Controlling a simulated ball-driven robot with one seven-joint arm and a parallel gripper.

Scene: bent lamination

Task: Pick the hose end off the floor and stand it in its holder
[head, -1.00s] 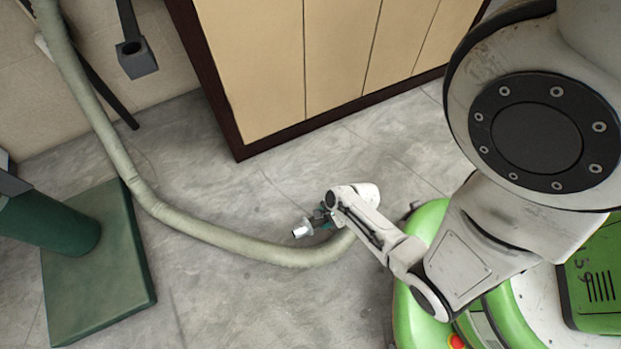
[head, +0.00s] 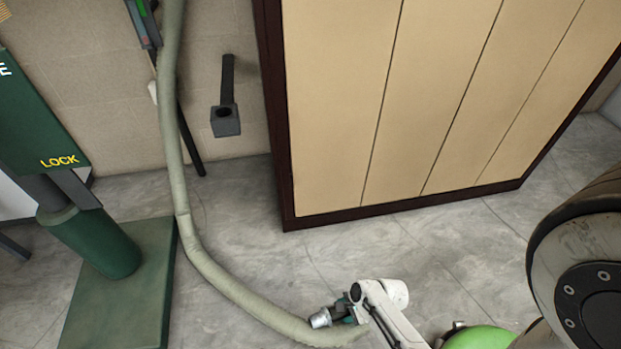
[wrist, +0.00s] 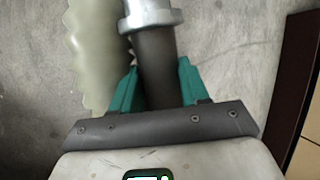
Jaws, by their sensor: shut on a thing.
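The hose (head: 205,262) is a thick pale green tube that hangs down along the wall and curves across the floor to my gripper. Its end (head: 320,318) has a silvery metal collar on a dark tube. In the wrist view the dark tube of the hose end (wrist: 157,62) lies between the green fingers of my gripper (wrist: 153,90), which are shut on it. My gripper also shows in the head view (head: 347,306), low over the floor. The likely holder (head: 226,122), a dark grey block with a round opening, sits on the wall at the upper left, apart from the hose end.
A beige panelled cabinet (head: 400,100) with a dark frame stands right of the holder. A green machine (head: 40,130) marked LOCK stands at left on a green base plate (head: 120,300). The grey floor (head: 400,255) before the cabinet is clear.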

